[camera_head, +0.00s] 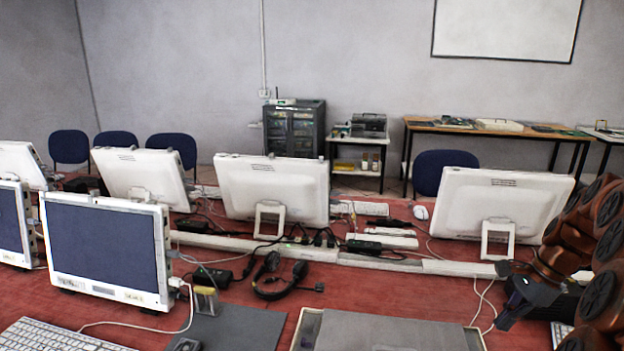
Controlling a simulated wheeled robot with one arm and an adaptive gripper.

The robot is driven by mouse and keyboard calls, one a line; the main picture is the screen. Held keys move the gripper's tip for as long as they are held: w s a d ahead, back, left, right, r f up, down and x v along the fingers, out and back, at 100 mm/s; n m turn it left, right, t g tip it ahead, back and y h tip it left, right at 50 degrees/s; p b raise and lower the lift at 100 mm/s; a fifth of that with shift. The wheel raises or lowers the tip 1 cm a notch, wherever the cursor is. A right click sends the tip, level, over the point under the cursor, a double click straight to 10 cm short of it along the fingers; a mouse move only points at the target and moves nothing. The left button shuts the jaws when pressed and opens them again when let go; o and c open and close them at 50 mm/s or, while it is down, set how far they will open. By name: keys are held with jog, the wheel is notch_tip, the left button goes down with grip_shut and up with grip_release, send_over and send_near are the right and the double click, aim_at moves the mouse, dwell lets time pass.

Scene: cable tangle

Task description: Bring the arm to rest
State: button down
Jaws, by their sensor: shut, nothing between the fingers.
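My arm's orange-brown links (590,240) are folded at the right edge of the head view. My gripper (508,318) is the dark shape beside them, low on the right, and points down and left. It is shut and holds nothing. It hangs in front of the red table (350,290), and I cannot tell its exact height above the top. The arm's base and part of its links are cut off by the frame.
White monitors (273,190) stand along the table, one (505,210) close behind my gripper. Black cables and a headset (280,275) lie mid-table. A grey laptop-like slab (390,332) is at the front, left of the gripper. A keyboard (55,338) lies front left.

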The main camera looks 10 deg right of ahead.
jog(key=s+a+r+n+g+p, duration=0.1)
jog(key=s+a+r+n, duration=0.15)
jog(key=a, duration=0.45)
jog(key=s+a+r+n+h+p, duration=0.1)
jog(key=s+a+r+n, duration=0.1)
jog(key=a+n, duration=0.35)
jog(key=s+a+r+n+g+p, duration=0.1)
jog(key=s+a+r+n, duration=0.1)
jog(key=a, duration=0.6)
jog(key=s+a+n+h+p, duration=0.1)
jog(key=s+a+n, duration=0.3)
jog(key=s, duration=0.4)
jog(key=s+a+n+h+p, duration=0.1)
jog(key=s+a+n+h, duration=0.1)
jog(key=s+a+n, duration=0.3)
jog(key=shift+s+a+f+n+g+p, duration=0.15)
jog(key=shift+s+f+n+g+p, duration=0.25)
jog(key=shift+s, duration=1.7)
